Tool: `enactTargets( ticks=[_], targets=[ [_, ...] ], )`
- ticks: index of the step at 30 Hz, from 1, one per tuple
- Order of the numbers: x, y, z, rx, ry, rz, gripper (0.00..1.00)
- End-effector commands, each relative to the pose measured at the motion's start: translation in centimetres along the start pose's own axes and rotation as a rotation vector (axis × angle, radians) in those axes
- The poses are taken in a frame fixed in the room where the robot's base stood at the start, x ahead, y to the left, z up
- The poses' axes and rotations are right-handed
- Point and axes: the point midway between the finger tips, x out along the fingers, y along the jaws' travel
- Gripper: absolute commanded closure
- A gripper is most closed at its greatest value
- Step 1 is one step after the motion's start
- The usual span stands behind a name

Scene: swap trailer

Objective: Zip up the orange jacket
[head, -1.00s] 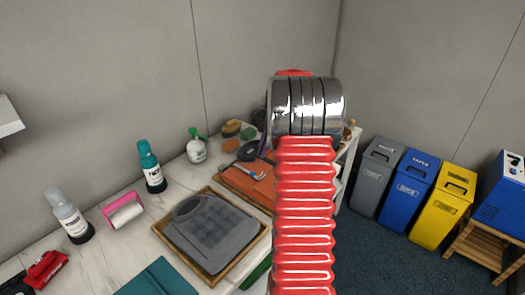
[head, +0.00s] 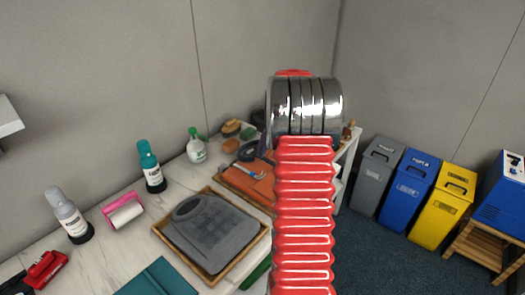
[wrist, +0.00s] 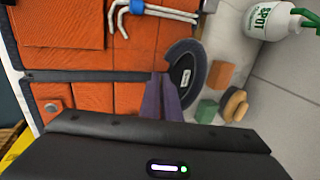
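The orange jacket (head: 247,183) lies flat in a tray on the white table, partly hidden behind my red arm. In the wrist view the jacket (wrist: 95,50) fills the left and middle, with a dark zipper strip (wrist: 90,76) running across it. My gripper (wrist: 161,76) has two purple fingers, close together at the right end of that strip. No gap shows between the tips. A zipper pull is not distinguishable, so I cannot tell whether one is between them.
A dark oval pad (wrist: 183,75), sponges and a brush (wrist: 235,105) sit right of the jacket. A spray bottle (head: 196,146) stands behind. A wooden tray (head: 160,228) with a grey folded item is left of the jacket. Bins (head: 408,190) stand on the floor at right.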

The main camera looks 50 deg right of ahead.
Motion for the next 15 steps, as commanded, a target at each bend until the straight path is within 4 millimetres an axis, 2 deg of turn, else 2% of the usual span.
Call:
enactTargets(
  ticks=[3,11,12,15],
  targets=[
    [0.21,-0.84,0.02,-0.002,0.0,-0.002,1.0],
    [0.21,-0.99,0.02,-0.001,0.001,-0.003,1.0],
    [0.21,-1.0,0.02,-0.001,0.001,-0.003,0.94],
    [0.22,-0.98,0.01,-0.001,0.001,-0.003,0.87]
  ],
)
